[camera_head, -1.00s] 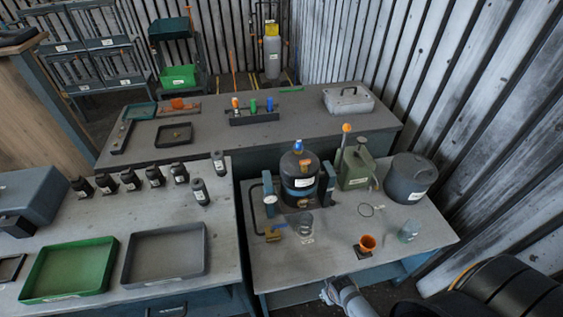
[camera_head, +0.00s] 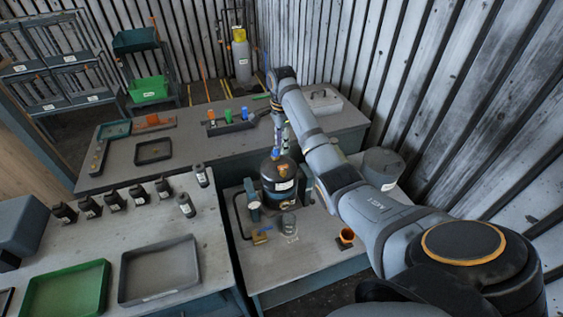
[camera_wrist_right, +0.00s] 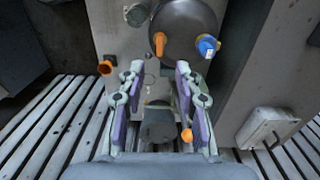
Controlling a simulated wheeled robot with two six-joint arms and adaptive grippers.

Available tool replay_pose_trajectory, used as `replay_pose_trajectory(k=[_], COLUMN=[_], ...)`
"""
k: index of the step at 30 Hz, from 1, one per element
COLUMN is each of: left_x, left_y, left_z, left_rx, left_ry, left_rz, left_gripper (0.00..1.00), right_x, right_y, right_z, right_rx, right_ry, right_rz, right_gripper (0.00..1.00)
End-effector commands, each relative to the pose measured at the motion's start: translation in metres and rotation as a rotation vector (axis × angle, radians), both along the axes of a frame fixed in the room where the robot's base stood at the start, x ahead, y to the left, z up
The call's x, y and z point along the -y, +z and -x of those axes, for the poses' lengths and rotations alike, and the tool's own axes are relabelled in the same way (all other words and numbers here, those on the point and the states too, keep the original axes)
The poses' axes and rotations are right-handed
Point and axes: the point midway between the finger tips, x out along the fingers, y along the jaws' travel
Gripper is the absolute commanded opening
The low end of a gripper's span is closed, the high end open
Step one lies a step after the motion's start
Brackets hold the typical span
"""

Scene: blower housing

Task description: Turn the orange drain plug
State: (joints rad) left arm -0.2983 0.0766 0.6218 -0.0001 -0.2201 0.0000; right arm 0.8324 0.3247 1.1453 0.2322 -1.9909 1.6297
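The black round housing (camera_head: 279,182) stands on the right bench, with a blue cap (camera_head: 275,153) on top. In the right wrist view the housing (camera_wrist_right: 185,22) is at the top, with an orange plug (camera_wrist_right: 160,43) standing out from it and the blue cap (camera_wrist_right: 207,45) to its right. My right gripper (camera_wrist_right: 160,68) is open and empty, its two purple-padded fingers pointing toward the housing. The plug lies beyond the fingertips, roughly in line with the gap, apart from them. In the head view my right gripper (camera_head: 283,138) is above the housing. My left gripper is not in view.
An orange funnel (camera_head: 347,236) stands on the bench's front right, and a dark grey pot (camera_head: 383,167) at its right. Green (camera_head: 70,290) and grey (camera_head: 160,268) trays lie on the left bench.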

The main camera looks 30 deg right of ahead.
Motion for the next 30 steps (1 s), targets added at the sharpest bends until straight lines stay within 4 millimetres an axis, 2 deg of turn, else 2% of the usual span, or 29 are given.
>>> replay_pose_trajectory(k=[3,8,15,21,25,30], left_x=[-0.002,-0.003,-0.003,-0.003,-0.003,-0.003], left_y=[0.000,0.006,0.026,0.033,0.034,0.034], left_z=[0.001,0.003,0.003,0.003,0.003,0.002], left_rx=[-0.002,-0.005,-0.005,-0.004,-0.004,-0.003], left_ry=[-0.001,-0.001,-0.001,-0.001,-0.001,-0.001], left_rz=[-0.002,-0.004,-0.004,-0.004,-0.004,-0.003], left_gripper=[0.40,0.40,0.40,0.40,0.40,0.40], right_x=[0.001,0.001,0.001,0.001,0.001,0.001], right_y=[0.006,-0.002,-0.050,-0.086,-0.097,-0.100], right_z=[-0.002,-0.001,0.000,-0.001,-0.002,-0.002], right_rx=[-0.004,-0.008,-0.009,-0.006,-0.003,-0.002], right_ry=[-0.034,-0.032,-0.032,-0.031,-0.030,-0.030], right_rz=[-0.008,-0.007,-0.007,-0.006,-0.006,-0.006], right_gripper=[0.34,0.34,0.34,0.34,0.34,0.34])
